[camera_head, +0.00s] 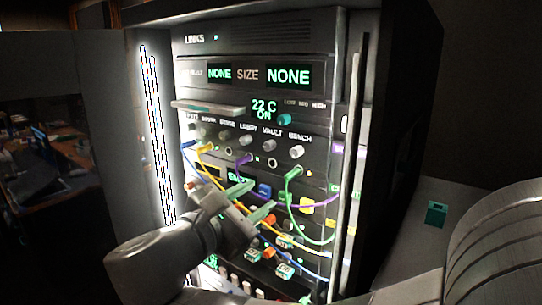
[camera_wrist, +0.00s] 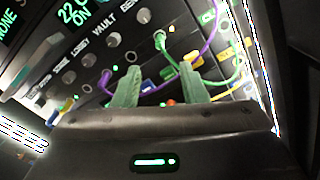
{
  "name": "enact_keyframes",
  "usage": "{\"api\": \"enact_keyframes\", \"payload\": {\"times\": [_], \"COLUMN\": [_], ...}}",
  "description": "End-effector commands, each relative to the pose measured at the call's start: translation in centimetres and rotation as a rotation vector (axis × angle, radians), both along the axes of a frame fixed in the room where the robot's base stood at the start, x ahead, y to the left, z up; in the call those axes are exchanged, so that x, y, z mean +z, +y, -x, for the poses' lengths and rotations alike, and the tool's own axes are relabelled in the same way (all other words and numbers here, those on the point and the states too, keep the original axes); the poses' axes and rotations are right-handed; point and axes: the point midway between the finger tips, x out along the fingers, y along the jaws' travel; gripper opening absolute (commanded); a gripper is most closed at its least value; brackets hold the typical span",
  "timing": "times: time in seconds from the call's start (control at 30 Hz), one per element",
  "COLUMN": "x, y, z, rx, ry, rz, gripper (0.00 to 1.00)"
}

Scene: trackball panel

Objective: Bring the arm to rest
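My gripper (camera_head: 256,199) is in front of the lower middle of the rack panel (camera_head: 258,52), with its two green fingers pointing at the panel. In the wrist view the fingers (camera_wrist: 160,84) stand apart with a gap between them. I see nothing held in the gap. My grey arm reaches in from the lower left of the head view. The gripper hides part of the panel's lower rows. I cannot tell whether the fingertips touch any cable or the panel.
Yellow, purple (camera_head: 243,166), green (camera_head: 291,180) and blue cables hang across the panel near my gripper. A row of knobs (camera_head: 297,152) sits above, below a "22 C ON" display (camera_head: 264,110). A thin shelf (camera_head: 207,106) juts out at left. A teal box (camera_head: 436,213) sits at right.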

Motion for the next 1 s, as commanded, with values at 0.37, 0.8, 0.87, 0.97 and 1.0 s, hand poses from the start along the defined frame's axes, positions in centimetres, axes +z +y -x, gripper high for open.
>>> {"api": "enact_keyframes", "payload": {"times": [0.37, 0.8, 0.87, 0.97, 1.0], "x": [0.0, 0.0, 0.0, 0.0, 0.0], "y": [-1.6, -3.3, -3.6, -4.0, -4.2], "z": [-2.0, -4.4, -4.8, -5.4, -5.6], "rx": [-0.004, -0.004, -0.004, -0.003, -0.004], "ry": [0.000, 0.000, 0.000, -0.001, -0.001], "rz": [0.000, 0.000, 0.000, 0.000, 0.001], "gripper": [0.39, 0.39, 0.39, 0.39, 0.39]}}
